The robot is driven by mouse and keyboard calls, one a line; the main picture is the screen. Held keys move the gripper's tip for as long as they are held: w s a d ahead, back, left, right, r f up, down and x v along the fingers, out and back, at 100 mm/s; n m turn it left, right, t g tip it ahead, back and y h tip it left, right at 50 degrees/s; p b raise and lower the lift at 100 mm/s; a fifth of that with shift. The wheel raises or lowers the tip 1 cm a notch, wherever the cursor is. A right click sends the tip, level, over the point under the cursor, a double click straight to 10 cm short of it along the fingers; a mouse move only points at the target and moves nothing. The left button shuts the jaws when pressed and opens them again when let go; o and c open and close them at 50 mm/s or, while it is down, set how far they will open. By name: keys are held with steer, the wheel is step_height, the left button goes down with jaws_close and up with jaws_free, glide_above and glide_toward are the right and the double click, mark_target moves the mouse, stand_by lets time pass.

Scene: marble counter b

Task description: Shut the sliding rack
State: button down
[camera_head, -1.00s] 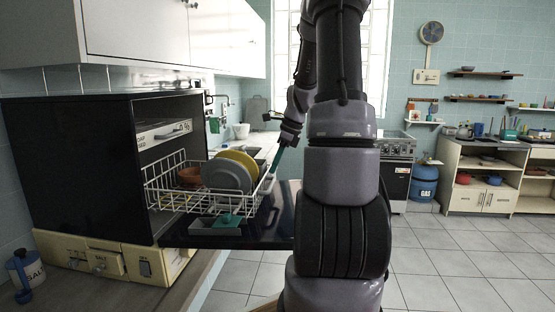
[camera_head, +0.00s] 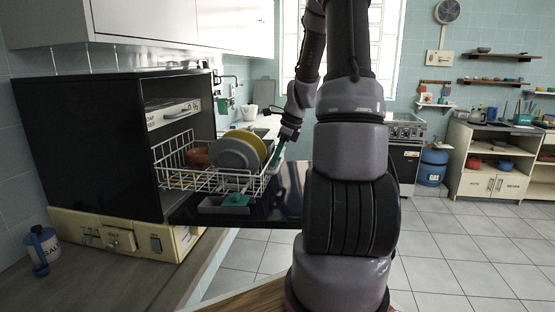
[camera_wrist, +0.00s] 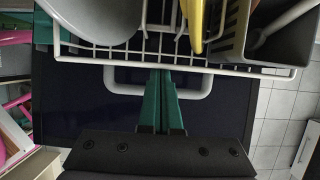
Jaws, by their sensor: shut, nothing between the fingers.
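The white wire sliding rack (camera_head: 172,181) is pulled out of the black dishwasher (camera_head: 95,145) above its lowered door (camera_head: 290,200). It holds a grey plate (camera_head: 236,155), a yellow plate (camera_head: 250,140) and a brown bowl (camera_head: 199,156). My gripper (camera_head: 277,158) is at the rack's outer end. In the wrist view its green fingers (camera_wrist: 161,75) are together, with their tips at the rack's front, beside the white handle loop (camera_wrist: 124,87). I cannot tell whether the fingers touch the rack.
A grey and green item (camera_head: 234,200) sits low by the lowered door. A salt canister (camera_head: 41,246) stands on the counter at the left. Wall cabinets (camera_head: 180,25) hang above. Tiled floor (camera_head: 450,240) is open to the right.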

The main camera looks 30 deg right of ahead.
mark_target(235, 136)
steer(key=w+a, duration=0.4)
steer(key=a, duration=0.2)
steer(key=w+a, duration=1)
steer(key=a, duration=0.1)
steer(key=shift+a, duration=0.3)
steer(key=shift+r, duration=0.1)
steer(key=v, duration=1)
steer(key=s+d+f+t+y, duration=0.1)
steer(key=y, duration=0.1)
steer(key=s+d+f+t+y, duration=0.1)
steer(key=d+f, duration=0.1)
steer(key=shift+s+d+y, duration=0.2)
steer(key=shift+y, duration=0.2)
steer(key=shift+d+f+t, duration=0.1)
steer(key=shift+d+t, duration=0.15)
steer(key=shift+t, duration=0.15)
steer(key=shift+w+f, duration=0.1)
steer(key=x, duration=0.9)
steer(key=shift+w+a+f, duration=0.1)
steer(key=shift+w+a, duration=0.1)
steer(key=shift+w, duration=0.05)
